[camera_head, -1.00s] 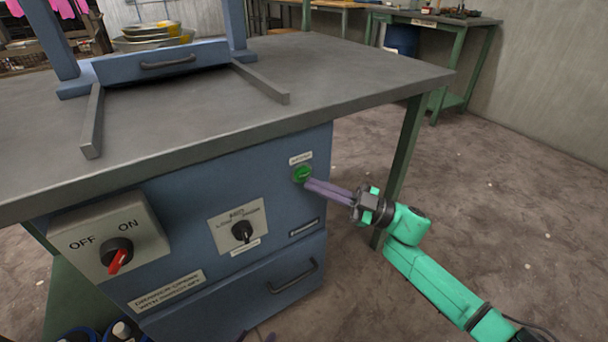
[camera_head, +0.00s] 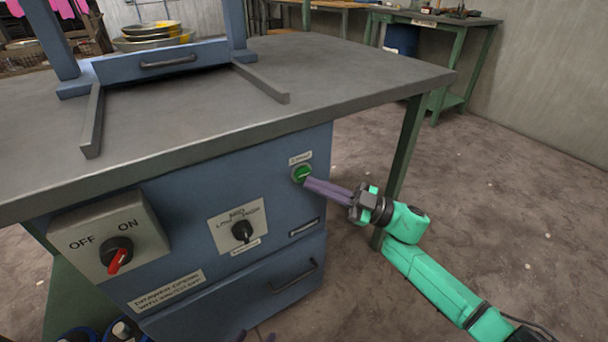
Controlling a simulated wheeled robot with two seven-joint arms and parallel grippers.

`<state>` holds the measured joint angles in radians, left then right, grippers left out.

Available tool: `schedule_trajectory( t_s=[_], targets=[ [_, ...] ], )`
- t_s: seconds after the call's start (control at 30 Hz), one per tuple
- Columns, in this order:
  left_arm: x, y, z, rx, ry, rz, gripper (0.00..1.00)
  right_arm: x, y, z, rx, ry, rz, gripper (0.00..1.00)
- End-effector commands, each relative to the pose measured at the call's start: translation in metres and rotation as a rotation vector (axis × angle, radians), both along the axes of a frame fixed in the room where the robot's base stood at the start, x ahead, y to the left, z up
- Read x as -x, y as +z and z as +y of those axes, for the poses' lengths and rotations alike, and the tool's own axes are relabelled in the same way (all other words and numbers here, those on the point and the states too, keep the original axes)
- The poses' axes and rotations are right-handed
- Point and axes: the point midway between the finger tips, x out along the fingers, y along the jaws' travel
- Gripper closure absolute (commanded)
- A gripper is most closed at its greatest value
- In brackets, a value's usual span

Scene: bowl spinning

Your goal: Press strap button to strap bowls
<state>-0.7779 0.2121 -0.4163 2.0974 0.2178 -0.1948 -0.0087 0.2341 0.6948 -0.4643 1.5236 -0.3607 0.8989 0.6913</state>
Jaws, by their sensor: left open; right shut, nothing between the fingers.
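The green round button (camera_head: 301,173) sits under a small label on the blue front panel of the machine, at the upper right. My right gripper (camera_head: 309,182) is shut and empty, its purple fingers pointing left at the button. The fingertips are at the button's lower right edge; I cannot tell whether they press it. My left gripper (camera_head: 255,337) shows only as two dark purple fingertips, apart, at the bottom edge; the rest is out of the picture. A stack of metal and yellow bowls (camera_head: 150,37) stands behind the blue frame at the upper left.
The panel (camera_head: 180,225) also holds a red OFF/ON switch (camera_head: 118,260), a black selector knob (camera_head: 242,231) and a drawer handle (camera_head: 294,276). The grey tabletop (camera_head: 330,70) overhangs it. A green table leg (camera_head: 406,145) stands behind my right gripper. Floor at the right is clear.

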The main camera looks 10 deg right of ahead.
Motion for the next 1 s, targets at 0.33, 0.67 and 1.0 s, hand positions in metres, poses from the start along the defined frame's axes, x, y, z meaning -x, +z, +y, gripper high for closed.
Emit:
schedule_trajectory(
  t_s=[0.33,0.67,1.0],
  targets=[
    [0.0002,-0.0011,0.0,0.0,0.0,0.001,0.17,-0.0049,0.0002,0.0019,0.0,0.0,0.0,1.0],
    [0.0003,-0.0023,0.0,0.0,0.0,0.001,0.17,-0.0073,-0.0003,0.003,0.0,0.0,0.001,1.0],
    [0.0004,-0.0038,0.0001,0.0,0.0,0.001,0.17,-0.0114,-0.0001,0.0044,-0.001,-0.001,0.0,1.0]
  ],
)
